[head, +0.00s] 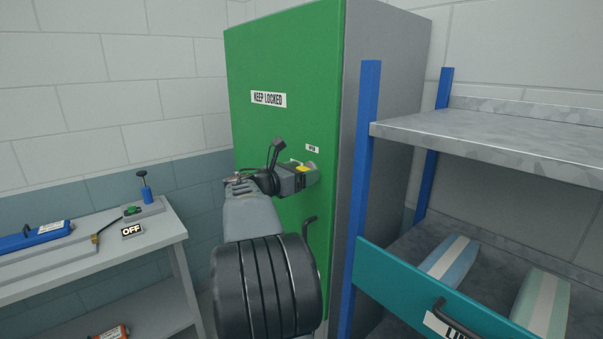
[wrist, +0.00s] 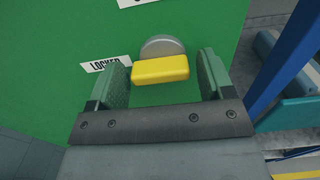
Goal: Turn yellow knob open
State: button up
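The yellow knob (wrist: 160,69) is a bar on a round grey base (wrist: 162,46) on the green cabinet door (head: 275,60). In the wrist view the bar lies nearly level, beside a label reading "LOCKED" (wrist: 103,63). My gripper (wrist: 163,78) is open, with one finger to the left of the knob and one to the right. A gap shows between the knob and each finger. In the head view my gripper (head: 308,174) is at the door, and only a small part of the yellow knob (head: 302,168) shows; the rest is hidden.
A black door handle (head: 309,232) is just below my gripper. A shelf rack with blue posts (head: 362,180) and a teal drawer (head: 430,295) stands close on the right. A grey bench (head: 100,255) with tools is on the left.

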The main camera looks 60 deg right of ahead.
jog(key=c, duration=0.7)
jog(key=shift+f+b, duration=0.1)
jog(key=shift+b, duration=0.2)
jog(key=shift+s+m+b, duration=0.1)
jog(key=shift+m+b, duration=7.85)
jog(key=shift+m, duration=1.05)
jog(key=shift+r, duration=0.2)
jog(key=o, duration=0.9)
